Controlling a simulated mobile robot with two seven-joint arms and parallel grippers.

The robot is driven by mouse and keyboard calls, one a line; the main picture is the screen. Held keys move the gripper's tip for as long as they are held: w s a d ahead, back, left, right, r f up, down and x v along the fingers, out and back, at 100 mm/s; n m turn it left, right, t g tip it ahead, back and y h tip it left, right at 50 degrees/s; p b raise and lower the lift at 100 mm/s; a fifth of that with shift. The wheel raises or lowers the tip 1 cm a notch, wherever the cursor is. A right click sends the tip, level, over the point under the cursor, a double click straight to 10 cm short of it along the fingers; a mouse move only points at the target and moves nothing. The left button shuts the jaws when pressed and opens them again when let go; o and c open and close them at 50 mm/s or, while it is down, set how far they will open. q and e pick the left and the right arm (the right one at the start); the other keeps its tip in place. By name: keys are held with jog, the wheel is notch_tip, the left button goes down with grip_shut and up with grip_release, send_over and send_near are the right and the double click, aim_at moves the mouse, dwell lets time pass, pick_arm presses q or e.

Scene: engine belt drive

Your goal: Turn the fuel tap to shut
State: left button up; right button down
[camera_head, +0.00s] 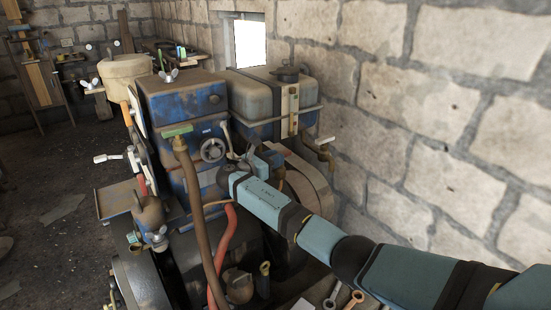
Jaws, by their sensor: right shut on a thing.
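My right arm comes in from the lower right across the front of the engine. Its gripper (252,156) is shut on a small part below the front left of the fuel tank (262,97). The fingers largely hide this part, so I cannot tell for certain that it is the fuel tap. A thin pale lever (227,137) stands just left of the gripper. A brass tap-like fitting (322,150) with a pale handle sticks out below the tank's right side, apart from the gripper. My left gripper is out of view.
The blue engine box (182,100) with a round handwheel (213,149) stands left of the gripper. A brown pipe (190,190) and a red hose (225,245) run in front. Spanners (343,298) lie at the bottom. A stone wall (430,110) closes the right side.

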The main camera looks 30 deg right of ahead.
jog(key=shift+w+m+g, duration=0.1)
jog(key=shift+m+g, duration=0.4)
jog(key=shift+g, duration=0.2)
jog(key=c, duration=1)
grip_release()
jog(key=shift+o, duration=0.2)
jog(key=s+a+b, duration=0.1)
jog(key=a, duration=1.2)
jog(key=shift+s+a+b, duration=0.3)
jog(key=shift+s, duration=0.05)
